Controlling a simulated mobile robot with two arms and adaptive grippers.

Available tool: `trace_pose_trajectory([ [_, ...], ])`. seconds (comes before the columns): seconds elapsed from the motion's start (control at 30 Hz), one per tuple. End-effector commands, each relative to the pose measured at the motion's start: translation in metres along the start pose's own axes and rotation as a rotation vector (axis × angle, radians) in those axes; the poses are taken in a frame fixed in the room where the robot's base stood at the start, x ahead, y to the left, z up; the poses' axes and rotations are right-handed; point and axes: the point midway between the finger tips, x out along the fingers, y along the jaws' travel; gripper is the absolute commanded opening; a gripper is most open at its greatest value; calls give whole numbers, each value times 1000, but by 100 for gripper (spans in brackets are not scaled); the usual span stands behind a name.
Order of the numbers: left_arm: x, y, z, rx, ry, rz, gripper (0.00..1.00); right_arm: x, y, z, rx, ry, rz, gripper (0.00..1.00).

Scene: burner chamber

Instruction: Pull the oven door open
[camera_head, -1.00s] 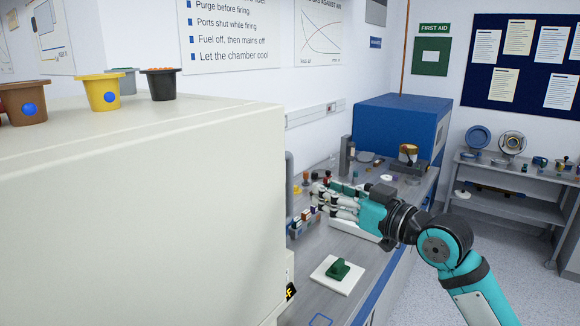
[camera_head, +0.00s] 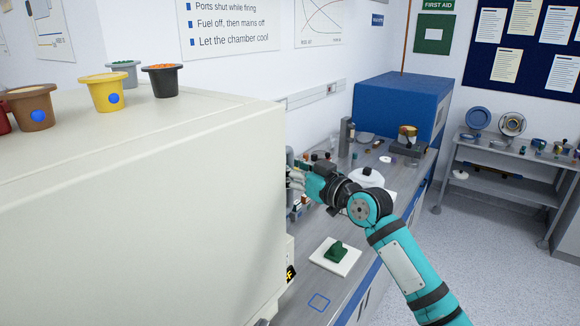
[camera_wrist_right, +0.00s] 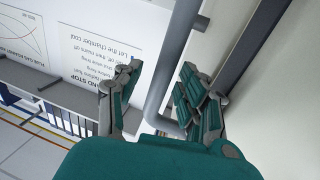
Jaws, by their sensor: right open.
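The large cream oven (camera_head: 190,200) fills the left of the head view, and its door face is turned mostly out of sight. A grey vertical bar handle (camera_head: 290,158) shows at its right edge. In the wrist view the handle (camera_wrist_right: 168,75) runs between the fingers of my right gripper (camera_wrist_right: 160,85), beside a pale panel (camera_wrist_right: 235,50). The gripper is open around the bar, with fingers on both sides. In the head view my right gripper (camera_head: 293,181) is at the handle, its fingertips partly hidden by the oven's edge. My left gripper is not in view.
Coloured pots, including a yellow one (camera_head: 107,92), stand on the oven. The grey bench (camera_head: 325,290) holds a white plate with a green block (camera_head: 336,250) and several small items. A blue box (camera_head: 398,105) stands at the back. Floor at right is clear.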

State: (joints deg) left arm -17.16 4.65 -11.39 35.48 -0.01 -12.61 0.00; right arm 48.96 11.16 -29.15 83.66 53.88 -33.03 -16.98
Motion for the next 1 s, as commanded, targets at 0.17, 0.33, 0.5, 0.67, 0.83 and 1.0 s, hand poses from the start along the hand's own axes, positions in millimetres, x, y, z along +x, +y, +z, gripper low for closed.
trace_pose_trajectory([
  [0.17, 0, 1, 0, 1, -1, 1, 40, 0, 0, 0, 0, 0, 0, 19],
  [0.33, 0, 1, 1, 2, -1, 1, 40, 0, 0, 0, 1, 0, 0, 0],
  [0.5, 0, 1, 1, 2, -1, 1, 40, 0, 0, 0, 1, 0, 0, 0],
  [0.67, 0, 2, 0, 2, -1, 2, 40, 0, 0, 0, 1, 0, 0, 0],
  [0.83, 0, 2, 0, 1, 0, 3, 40, 0, 0, 0, 1, -1, -1, 0],
  [1.0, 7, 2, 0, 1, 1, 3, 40, 0, 1, 3, 2, -1, -9, 0],
])
